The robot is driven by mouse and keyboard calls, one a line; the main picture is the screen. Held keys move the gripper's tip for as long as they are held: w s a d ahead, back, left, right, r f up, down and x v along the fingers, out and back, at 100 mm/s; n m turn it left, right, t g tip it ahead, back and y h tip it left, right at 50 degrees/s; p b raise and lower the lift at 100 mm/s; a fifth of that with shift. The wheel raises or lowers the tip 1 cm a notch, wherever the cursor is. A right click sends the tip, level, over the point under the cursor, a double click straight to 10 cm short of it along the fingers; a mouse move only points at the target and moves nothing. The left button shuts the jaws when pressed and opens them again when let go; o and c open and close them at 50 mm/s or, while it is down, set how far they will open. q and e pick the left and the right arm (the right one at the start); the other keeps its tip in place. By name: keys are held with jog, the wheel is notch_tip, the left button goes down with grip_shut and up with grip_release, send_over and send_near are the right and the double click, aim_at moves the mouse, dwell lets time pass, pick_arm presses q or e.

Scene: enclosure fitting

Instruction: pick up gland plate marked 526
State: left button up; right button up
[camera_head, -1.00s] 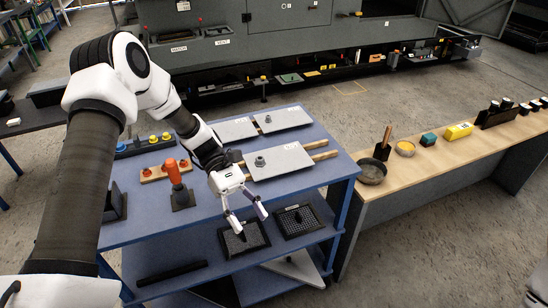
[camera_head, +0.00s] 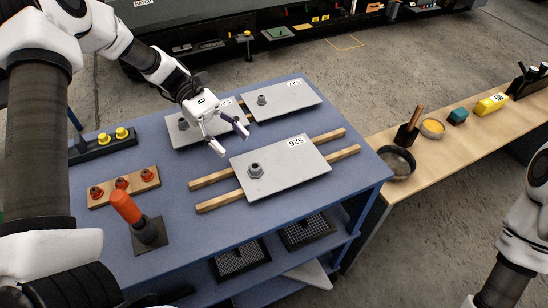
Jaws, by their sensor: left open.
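The gland plate marked 526 (camera_head: 285,178) is a light grey rectangular plate with a dark gland fitting near its left end. It lies across two wooden battens (camera_head: 215,201) on the blue table. Two similar grey plates lie behind it: one at the back right (camera_head: 292,97), and one (camera_head: 183,129) partly hidden by my left gripper. My left gripper (camera_head: 234,145) is open and empty. It appears above the table, behind and to the left of the plate marked 526. My right arm shows at the right edge, but its gripper is not in view.
An orange-handled tool (camera_head: 126,207) stands upright at the table's front left. Beside it are a wooden block with red knobs (camera_head: 123,186) and a dark strip with yellow knobs (camera_head: 103,145). A wooden bench (camera_head: 437,155) at the right holds a bowl (camera_head: 397,162) and other items.

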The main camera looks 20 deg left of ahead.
aim_at(252, 164)
pick_arm(q)
jog(key=shift+f+b, duration=0.3)
jog(key=shift+f, duration=0.25)
jog(key=p+x, duration=0.1)
jog(key=x, duration=0.6)
jog(key=shift+w+r, duration=0.1)
jog(key=shift+w, duration=0.1)
jog(key=shift+d+f, duration=0.25)
jog(key=shift+d, duration=0.1)
grip_shut()
